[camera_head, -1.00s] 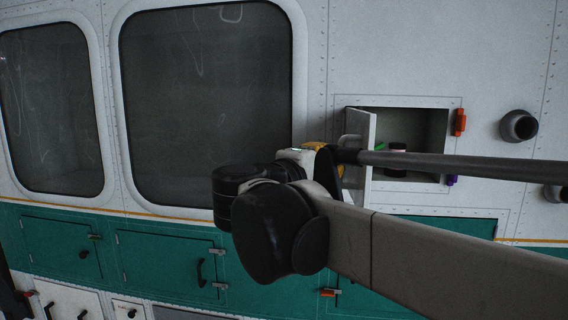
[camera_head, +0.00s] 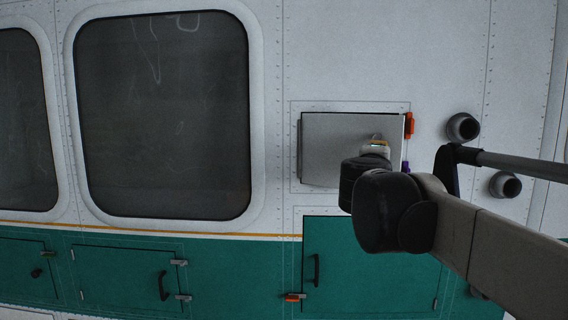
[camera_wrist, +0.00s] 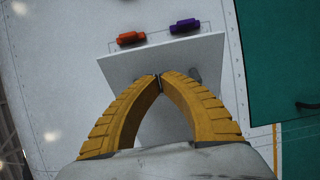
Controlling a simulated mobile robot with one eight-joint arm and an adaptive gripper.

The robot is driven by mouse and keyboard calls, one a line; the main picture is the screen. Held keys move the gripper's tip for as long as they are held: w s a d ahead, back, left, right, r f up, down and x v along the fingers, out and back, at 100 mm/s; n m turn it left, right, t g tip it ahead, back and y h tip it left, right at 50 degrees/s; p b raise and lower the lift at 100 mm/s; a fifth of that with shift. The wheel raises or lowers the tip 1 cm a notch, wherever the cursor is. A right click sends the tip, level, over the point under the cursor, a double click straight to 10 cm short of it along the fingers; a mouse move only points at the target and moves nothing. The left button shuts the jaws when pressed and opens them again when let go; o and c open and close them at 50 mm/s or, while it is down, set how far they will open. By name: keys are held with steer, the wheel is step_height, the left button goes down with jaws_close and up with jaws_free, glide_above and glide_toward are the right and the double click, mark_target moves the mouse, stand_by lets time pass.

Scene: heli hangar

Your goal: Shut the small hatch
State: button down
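The small hatch (camera_head: 335,142) is a light grey panel hinged on its left side in the head view. It now covers most of its opening, with its right edge standing slightly off the frame. In the wrist view the hatch (camera_wrist: 150,58) spreads in front of my fingers, with a grey handle (camera_wrist: 195,74) partly behind the right finger. My gripper (camera_wrist: 160,80) has its yellow fingers shut tip to tip, with nothing visible between them. The tips are at or very near the panel; contact is unclear. A red latch (camera_wrist: 131,38) and a purple latch (camera_wrist: 185,26) sit beyond the free edge.
Two dark round ports (camera_head: 463,127) stick out of the wall right of the hatch. A green door (camera_head: 370,255) with a black handle is below. A large dark window (camera_head: 163,115) is to the left.

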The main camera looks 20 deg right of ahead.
steer(key=w+d+n+t+y+b, duration=0.1)
steer(key=w+d+y, duration=0.1)
steer(key=w+d, duration=0.4)
steer(key=shift+w+d+n+t, duration=0.3)
steer(key=shift+w+d+n, duration=0.1)
steer(key=shift+d, duration=1.15)
steer(key=shift+s+a+f, duration=0.1)
